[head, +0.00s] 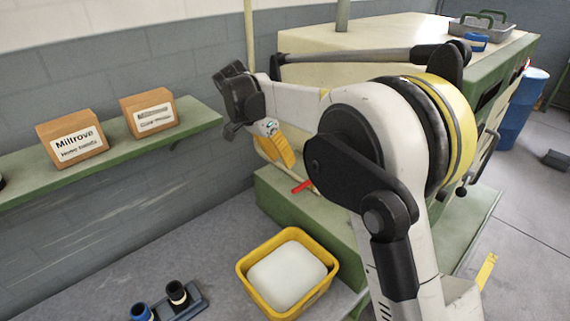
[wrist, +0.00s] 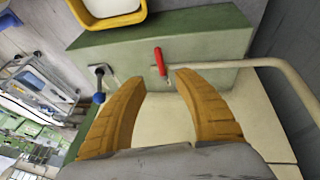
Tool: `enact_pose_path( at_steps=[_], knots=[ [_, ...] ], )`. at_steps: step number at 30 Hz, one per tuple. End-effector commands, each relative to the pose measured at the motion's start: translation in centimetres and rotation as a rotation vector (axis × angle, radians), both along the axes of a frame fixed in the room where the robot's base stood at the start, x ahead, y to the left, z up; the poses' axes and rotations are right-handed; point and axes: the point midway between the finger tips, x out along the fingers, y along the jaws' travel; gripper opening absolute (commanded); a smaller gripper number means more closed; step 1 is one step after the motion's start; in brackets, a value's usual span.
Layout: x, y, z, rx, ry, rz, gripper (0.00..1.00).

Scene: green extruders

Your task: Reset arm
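My gripper (head: 279,151) is at the end of my arm in the head view, in front of the cream and green machine (head: 300,62). Its yellow fingers also show in the wrist view (wrist: 157,84), spread wide apart with nothing held between them. A red-handled lever (wrist: 159,62) on the machine lies beyond the gap between the fingertips. The red handle also shows just below the gripper in the head view (head: 302,186). I cannot tell how far the fingertips are from it.
A green shelf (head: 199,116) with two orange boxes (head: 72,143) is on the left wall. A yellow bin (head: 247,266) with white contents stands below my arm. A small rack (head: 190,303) holds dark and blue cylinders. A blue barrel (head: 522,108) stands at the right, with open floor nearby.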

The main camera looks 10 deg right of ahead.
Motion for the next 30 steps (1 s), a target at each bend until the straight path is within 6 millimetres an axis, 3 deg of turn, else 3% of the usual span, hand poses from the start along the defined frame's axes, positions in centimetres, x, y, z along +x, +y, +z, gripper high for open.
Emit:
enact_pose_path(
  at_steps=[8,13,18,22,26,30],
  knots=[
    [-0.3,-0.3,0.1,0.005,0.001,0.01,0.37],
    [-2.8,-2.8,1.4,0.055,0.003,0.112,0.37],
    [-8.2,-6.5,2.5,0.126,-0.019,0.304,0.37],
    [-12.9,-8.8,2.3,0.162,-0.056,0.454,0.37],
    [-17.8,-10.6,1.0,0.176,-0.108,0.597,0.37],
    [-22.9,-12.0,-1.6,0.163,-0.175,0.742,0.37]
  ],
)
